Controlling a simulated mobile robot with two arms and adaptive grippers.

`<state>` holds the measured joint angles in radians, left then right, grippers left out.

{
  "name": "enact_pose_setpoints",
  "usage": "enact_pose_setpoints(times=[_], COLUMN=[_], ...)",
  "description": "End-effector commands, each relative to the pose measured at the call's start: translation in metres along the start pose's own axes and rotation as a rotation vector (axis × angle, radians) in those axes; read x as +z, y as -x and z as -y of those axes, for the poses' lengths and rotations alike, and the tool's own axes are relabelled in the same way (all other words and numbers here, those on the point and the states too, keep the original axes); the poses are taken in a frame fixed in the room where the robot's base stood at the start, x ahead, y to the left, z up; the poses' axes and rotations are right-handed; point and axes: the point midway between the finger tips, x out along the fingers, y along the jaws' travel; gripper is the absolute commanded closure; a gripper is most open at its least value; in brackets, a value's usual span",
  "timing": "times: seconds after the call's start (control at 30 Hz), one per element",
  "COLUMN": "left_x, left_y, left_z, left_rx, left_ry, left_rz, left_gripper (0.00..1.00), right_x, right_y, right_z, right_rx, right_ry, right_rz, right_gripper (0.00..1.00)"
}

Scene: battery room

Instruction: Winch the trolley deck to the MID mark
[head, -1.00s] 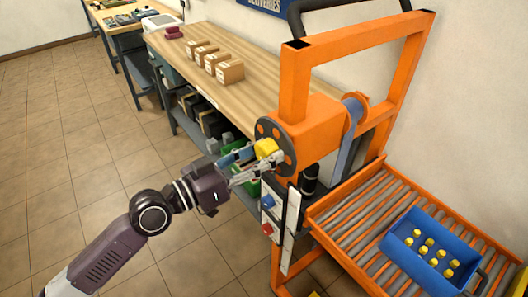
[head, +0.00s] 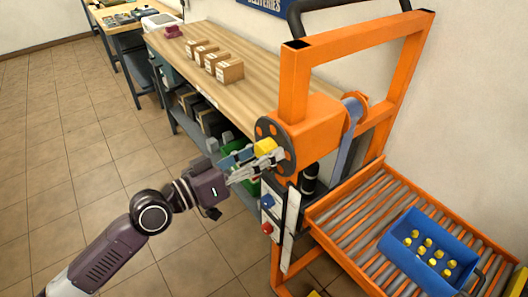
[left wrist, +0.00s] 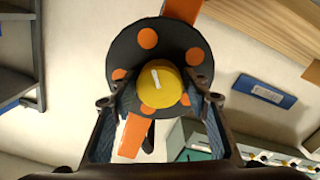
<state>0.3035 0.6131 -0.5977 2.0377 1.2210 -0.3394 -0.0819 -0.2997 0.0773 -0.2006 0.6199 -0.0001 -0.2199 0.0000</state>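The orange winch trolley (head: 303,105) stands at the right, with a dark hand wheel (head: 287,160) on its side. A yellow crank knob (head: 265,146) sticks out from the wheel; it also shows in the left wrist view (left wrist: 161,88). My left gripper (head: 262,158) has one finger on each side of the knob, and its pads appear to touch it. The roller deck (head: 345,227) sits low and carries a blue crate (head: 412,256) of yellow-topped items. A white strip (head: 290,232) is on the post; no MID lettering is readable. My right gripper is out of view.
A wooden bench (head: 255,98) with several cardboard boxes (head: 229,70) stands behind the trolley. A control plate with a red button (head: 267,228) is below the wheel. Open tiled floor (head: 60,170) lies at the left.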

Motion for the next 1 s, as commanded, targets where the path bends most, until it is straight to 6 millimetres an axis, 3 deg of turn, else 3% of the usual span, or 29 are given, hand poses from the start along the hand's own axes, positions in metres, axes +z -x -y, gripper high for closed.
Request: enact_pose_setpoints(times=[0.1,0.47,1.0], left_x=[0.000,0.001,0.003], left_y=[0.000,0.005,0.073], left_z=[0.000,0.001,0.001], left_rx=[0.000,-0.001,-0.004], left_ry=[0.000,-0.002,0.006], left_rz=[0.001,0.003,0.005], left_gripper=[0.44,0.44,0.44], right_x=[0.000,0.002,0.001], right_y=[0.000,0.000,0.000], right_z=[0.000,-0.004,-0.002], right_rx=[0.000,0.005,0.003], right_ry=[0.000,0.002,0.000], right_rz=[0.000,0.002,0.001], right_gripper=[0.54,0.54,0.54])
